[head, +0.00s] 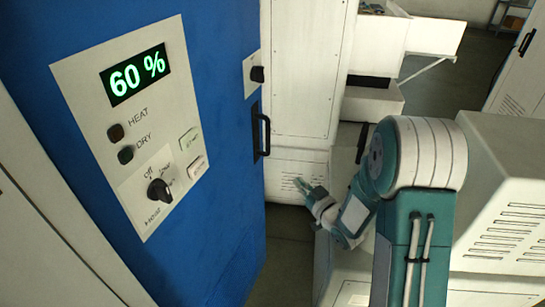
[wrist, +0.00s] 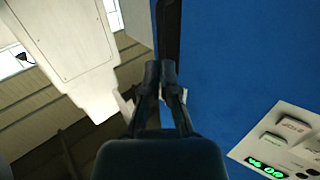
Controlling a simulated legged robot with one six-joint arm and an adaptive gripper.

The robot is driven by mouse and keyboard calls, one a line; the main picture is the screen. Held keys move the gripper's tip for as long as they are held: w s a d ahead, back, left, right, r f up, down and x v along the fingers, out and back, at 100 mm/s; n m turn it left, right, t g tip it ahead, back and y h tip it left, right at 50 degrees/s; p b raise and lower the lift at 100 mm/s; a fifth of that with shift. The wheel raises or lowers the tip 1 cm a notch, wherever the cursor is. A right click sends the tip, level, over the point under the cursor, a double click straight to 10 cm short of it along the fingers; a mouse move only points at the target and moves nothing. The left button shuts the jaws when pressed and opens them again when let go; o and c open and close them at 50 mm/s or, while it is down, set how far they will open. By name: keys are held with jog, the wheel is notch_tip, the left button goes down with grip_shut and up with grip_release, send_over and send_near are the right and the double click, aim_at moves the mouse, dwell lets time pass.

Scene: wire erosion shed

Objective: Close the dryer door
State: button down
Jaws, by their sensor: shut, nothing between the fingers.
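The dryer's blue door (head: 215,60) fills the left of the head view, and its blue face fills the right of the wrist view (wrist: 240,60). A black handle (head: 262,135) sits near its right edge; a dark bar that looks like this handle (wrist: 168,30) lies beyond my fingertips in the wrist view. My gripper (head: 303,186) is right of and below the handle in the head view. In the wrist view my gripper (wrist: 160,72) is shut and empty beside the door's edge. I cannot tell whether it touches, or how far the door stands open.
The control panel (head: 90,75) on the blue face reads 60 %, with a knob and buttons. A white cabinet (head: 305,65) stands behind the door's edge. A white vented machine (head: 510,200) is at right. Open floor (head: 285,235) shows narrowly between door and my arm.

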aim_at(269, 153)
jog(key=x, duration=1.4)
jog(key=shift+s+a+r, duration=0.1)
jog(key=shift+a, duration=0.05)
